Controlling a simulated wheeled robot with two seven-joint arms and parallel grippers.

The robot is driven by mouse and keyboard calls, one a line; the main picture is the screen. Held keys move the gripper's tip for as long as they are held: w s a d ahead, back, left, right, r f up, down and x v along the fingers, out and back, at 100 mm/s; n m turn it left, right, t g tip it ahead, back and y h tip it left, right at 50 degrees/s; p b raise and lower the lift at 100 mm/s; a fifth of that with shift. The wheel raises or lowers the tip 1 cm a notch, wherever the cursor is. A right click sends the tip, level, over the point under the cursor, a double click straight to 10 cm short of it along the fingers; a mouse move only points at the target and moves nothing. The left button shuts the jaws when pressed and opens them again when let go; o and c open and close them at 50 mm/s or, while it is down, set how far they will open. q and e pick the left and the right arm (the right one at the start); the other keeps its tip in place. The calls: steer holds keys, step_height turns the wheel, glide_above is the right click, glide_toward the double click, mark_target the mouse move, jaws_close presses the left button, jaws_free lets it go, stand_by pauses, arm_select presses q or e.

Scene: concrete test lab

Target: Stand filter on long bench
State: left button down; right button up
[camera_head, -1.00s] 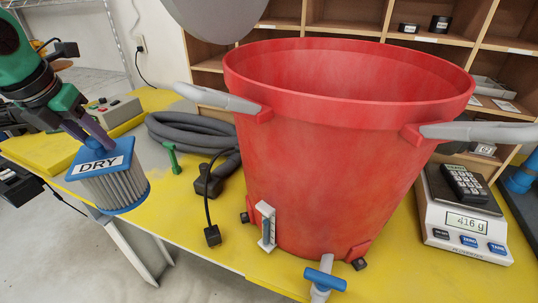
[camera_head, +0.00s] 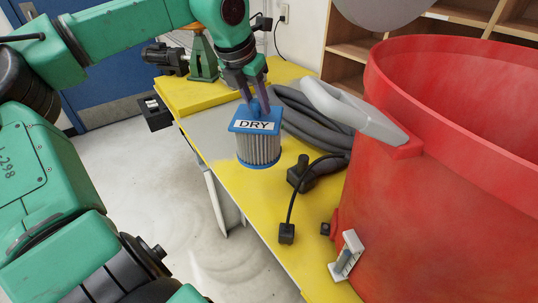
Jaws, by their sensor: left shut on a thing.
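The filter (camera_head: 258,150) is a pleated grey cylinder with blue end caps and a white "DRY" label on top. My left gripper (camera_head: 259,104) points down and is shut on the blue knob on its top. The filter hangs upright over the left edge of the yellow-topped long bench (camera_head: 240,187); whether its base touches the bench I cannot tell. My right gripper is not in view.
A large red tub (camera_head: 430,190) with a grey handle fills the right side. A coiled grey hose (camera_head: 310,125) and a black plug with cable (camera_head: 287,233) lie between it and the filter. A green-and-black machine (camera_head: 195,60) stands at the back.

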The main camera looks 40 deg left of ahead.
mark_target(243, 127)
arm_select(q)
step_height(243, 127, down, 16)
steer(key=shift+w+f+p, duration=0.1)
steer(key=shift+p, duration=1.15)
steer(key=c, duration=0.5)
jaws_free()
steer(key=shift+r, duration=0.5)
steer(key=b+v, duration=0.1)
steer(key=v, duration=1)
steer(key=shift+s, duration=0.25)
